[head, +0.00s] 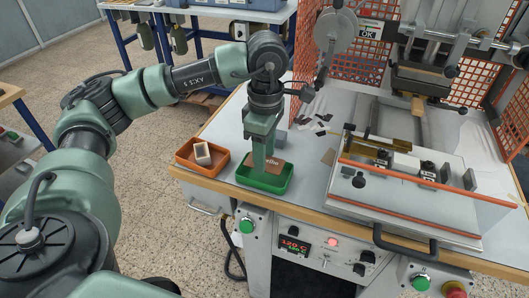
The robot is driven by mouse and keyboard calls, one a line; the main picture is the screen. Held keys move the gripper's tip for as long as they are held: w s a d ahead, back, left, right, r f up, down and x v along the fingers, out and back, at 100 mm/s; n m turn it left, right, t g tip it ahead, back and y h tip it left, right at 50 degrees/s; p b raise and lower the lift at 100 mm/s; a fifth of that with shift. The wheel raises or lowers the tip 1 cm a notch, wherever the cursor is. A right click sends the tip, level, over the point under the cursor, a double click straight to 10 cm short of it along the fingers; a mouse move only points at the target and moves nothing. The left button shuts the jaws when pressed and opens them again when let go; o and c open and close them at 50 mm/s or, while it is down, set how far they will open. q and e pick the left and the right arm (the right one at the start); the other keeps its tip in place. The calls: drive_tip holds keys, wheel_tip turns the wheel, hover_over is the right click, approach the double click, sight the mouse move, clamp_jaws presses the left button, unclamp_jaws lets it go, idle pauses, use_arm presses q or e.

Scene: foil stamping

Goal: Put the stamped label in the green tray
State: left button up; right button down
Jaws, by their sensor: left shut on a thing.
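The green tray (265,187) sits on the machine's bench near its front left edge. A brown label (276,165) with dark marking on it shows at the tray, beside my fingers. My left gripper (260,164) points down over the tray and is shut on the label. The fingers hide part of the label, and I cannot tell whether it touches the tray floor. My right gripper is not in view.
An orange tray (187,159) holding a pale block (202,152) stands just left of the green tray. To the right is the stamping machine with an orange-edged guard (430,184).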

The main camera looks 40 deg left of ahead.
use_arm(q)
drive_tip(key=o, duration=1.5)
drive_tip(key=shift+r, duration=0.3)
wheel_tip(320, 180, up, 7)
drive_tip(key=b, duration=0.1)
drive_tip(key=shift+w, duration=0.15)
